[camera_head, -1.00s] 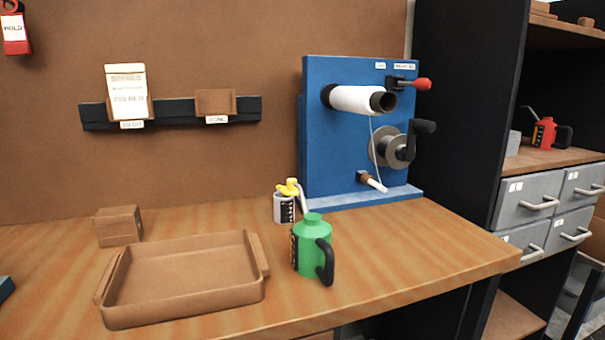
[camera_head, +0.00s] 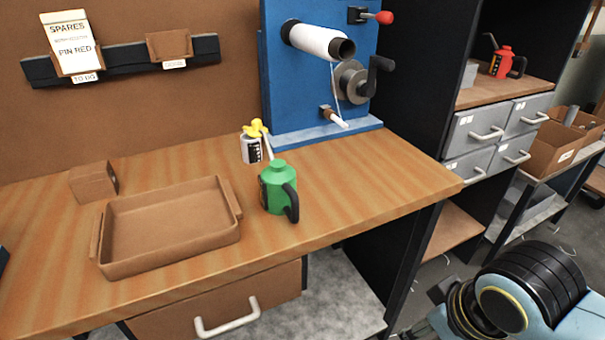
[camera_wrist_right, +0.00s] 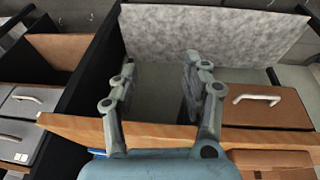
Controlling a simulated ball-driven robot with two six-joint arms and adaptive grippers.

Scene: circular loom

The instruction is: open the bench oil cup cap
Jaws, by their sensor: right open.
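A small light-grey cup (camera_head: 251,149) with a dark label stands on the bench near the blue machine. A yellow piece (camera_head: 256,129) is on top of it; I cannot tell whether it is an open or shut cap. A green oil can (camera_head: 278,189) with a black handle stands in front, its thin spout beside the yellow piece. My right gripper (camera_wrist_right: 155,72) is open and empty in the right wrist view, near the wooden bench edge. In the head view my right arm shows at the lower right, well away from the cup. My left gripper is not in view.
A brown tray (camera_head: 170,264) and a small box (camera_head: 93,183) lie on the bench (camera_head: 380,180) to the left. The blue machine (camera_head: 285,103) stands behind, with a crank and red-knobbed lever. A shelf with grey drawers (camera_head: 484,133) and a red oil can (camera_head: 502,63) is at right.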

